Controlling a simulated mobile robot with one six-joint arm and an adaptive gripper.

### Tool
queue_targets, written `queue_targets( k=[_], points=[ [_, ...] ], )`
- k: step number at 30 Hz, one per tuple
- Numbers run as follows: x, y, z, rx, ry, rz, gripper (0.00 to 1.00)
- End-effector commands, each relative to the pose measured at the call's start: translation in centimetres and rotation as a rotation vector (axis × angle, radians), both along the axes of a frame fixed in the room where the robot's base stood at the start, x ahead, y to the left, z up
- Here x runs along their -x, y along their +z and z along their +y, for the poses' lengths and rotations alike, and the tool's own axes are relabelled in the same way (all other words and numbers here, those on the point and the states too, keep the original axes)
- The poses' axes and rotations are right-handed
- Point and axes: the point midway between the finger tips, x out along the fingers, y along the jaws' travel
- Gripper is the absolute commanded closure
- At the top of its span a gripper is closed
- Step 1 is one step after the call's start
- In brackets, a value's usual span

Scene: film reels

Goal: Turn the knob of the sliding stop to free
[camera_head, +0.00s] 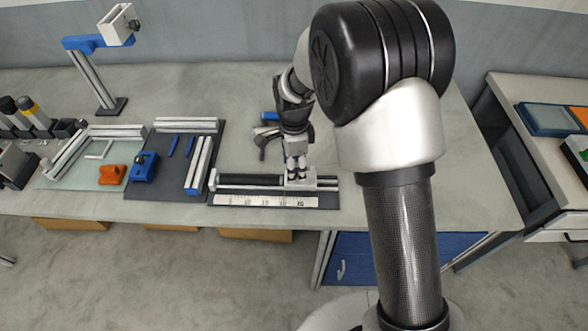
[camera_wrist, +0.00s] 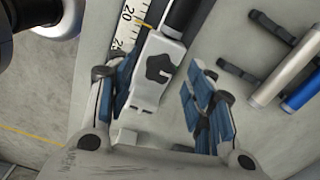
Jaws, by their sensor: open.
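The sliding stop is a pale grey block (camera_wrist: 150,85) with a black lobed knob (camera_wrist: 163,68) on its face. In the head view the stop (camera_head: 300,182) sits on a dark rail near the table's front edge, at the right end of the printed scale. My gripper (camera_wrist: 161,82) is open above the stop, with its blue-padded fingers on either side of the block and knob. Any contact cannot be told. In the head view my gripper (camera_head: 297,163) points down over the stop, and the knob is not clear there. I cannot read any free or locked marking.
A white scale (camera_head: 267,201) lies along the rail (camera_head: 250,181). Silver and blue cylinders (camera_wrist: 287,76) with black holders lie to the right in the wrist view. Left of the rail is a dark mat (camera_head: 150,190) with blue parts and silver bars. The table right of the stop is clear.

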Motion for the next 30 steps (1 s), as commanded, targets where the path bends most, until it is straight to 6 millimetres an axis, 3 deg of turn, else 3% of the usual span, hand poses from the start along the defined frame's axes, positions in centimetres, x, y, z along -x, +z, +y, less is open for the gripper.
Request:
queue_targets(
  k=[4,13,30],
  points=[
    [-0.02,-0.97,0.00,0.000,0.000,-0.001,0.51],
    [-0.02,-1.06,0.00,0.000,0.000,-0.001,0.52],
    [-0.02,-1.04,0.00,0.000,0.000,-0.001,0.90]
  ],
)
